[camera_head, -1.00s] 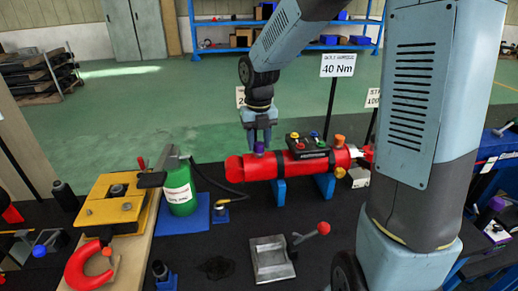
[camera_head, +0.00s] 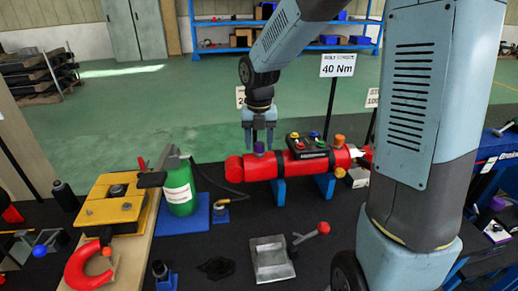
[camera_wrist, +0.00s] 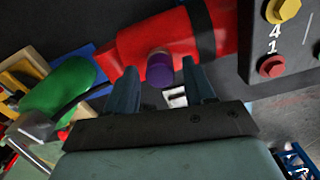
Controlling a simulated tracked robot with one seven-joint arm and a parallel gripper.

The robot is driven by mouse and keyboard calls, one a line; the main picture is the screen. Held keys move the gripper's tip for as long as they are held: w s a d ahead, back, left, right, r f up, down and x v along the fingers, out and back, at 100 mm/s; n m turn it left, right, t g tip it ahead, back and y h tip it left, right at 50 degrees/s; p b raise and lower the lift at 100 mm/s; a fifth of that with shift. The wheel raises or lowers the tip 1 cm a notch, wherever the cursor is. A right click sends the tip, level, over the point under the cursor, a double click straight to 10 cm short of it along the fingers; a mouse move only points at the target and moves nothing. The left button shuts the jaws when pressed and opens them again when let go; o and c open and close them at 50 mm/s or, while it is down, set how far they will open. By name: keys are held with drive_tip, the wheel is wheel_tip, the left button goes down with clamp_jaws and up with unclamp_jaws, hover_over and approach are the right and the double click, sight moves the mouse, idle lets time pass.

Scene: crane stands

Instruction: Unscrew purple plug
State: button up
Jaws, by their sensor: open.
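The purple plug (camera_head: 259,147) sits on top of the red cylinder (camera_head: 262,167), near its left end. In the wrist view the purple plug (camera_wrist: 159,69) stands out from the red body, ahead of and between my two fingers. My gripper (camera_head: 258,147) is over the plug, pointing down, with its fingers apart on either side of it. In the wrist view my gripper (camera_wrist: 160,82) is open, with a gap between the plug and each finger. The plug's lower part is hidden in its seat.
The red cylinder rests on blue supports (camera_head: 278,191). An orange knob (camera_head: 339,140) is further right. A green bottle (camera_head: 179,186) with a hose stands to the left.

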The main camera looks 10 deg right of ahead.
drive_tip(key=m, duration=0.7)
drive_tip(key=shift+m, duration=0.3)
drive_tip(key=m, duration=2)
drive_tip(key=shift+m, duration=0.3)
idle(0.5)
clamp_jaws()
drive_tip(key=shift+r, duration=0.1)
idle(0.5)
